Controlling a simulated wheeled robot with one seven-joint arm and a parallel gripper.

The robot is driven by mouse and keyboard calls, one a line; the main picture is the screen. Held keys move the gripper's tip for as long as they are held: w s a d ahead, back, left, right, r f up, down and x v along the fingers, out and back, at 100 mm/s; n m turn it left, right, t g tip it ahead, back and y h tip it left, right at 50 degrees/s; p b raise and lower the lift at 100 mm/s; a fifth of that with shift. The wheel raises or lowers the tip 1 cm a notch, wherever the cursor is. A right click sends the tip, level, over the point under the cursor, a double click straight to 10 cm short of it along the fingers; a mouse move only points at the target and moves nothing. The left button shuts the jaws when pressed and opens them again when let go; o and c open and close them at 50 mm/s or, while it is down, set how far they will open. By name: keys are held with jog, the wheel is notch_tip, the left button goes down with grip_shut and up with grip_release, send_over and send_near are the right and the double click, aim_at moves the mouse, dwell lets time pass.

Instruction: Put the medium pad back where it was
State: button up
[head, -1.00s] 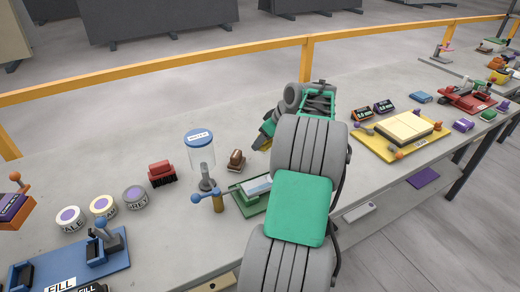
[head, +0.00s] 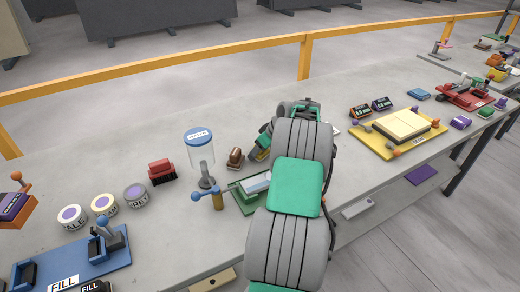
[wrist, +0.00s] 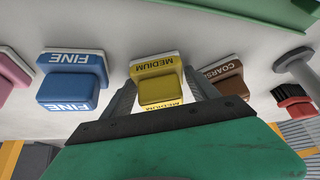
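The medium pad (wrist: 158,88) is yellow with a MEDIUM label. In the wrist view it lies between the fine and coarse pads, roughly in line with them. My gripper (wrist: 161,84) has one finger along each side of its yellow block, close against it, and appears shut on it. In the head view a bit of yellow (head: 260,153) shows beside my gripper, just right of the brown coarse pad (head: 237,158); my arm hides the rest. I cannot tell whether the pad's base touches the slab.
The blue fine pad (wrist: 70,80) and brown coarse pad (wrist: 226,80) stand close on either side. A pink pad (wrist: 12,75) and a red brush (wrist: 293,102) lie further out. A water dispenser (head: 200,155) and green tray (head: 247,200) stand near my arm.

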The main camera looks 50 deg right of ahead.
jog(key=shift+r, duration=0.3)
jog(key=v, duration=1.1)
jog(key=shift+s+r, duration=0.25)
jog(key=shift+s, duration=0.05)
jog(key=shift+c, duration=0.3)
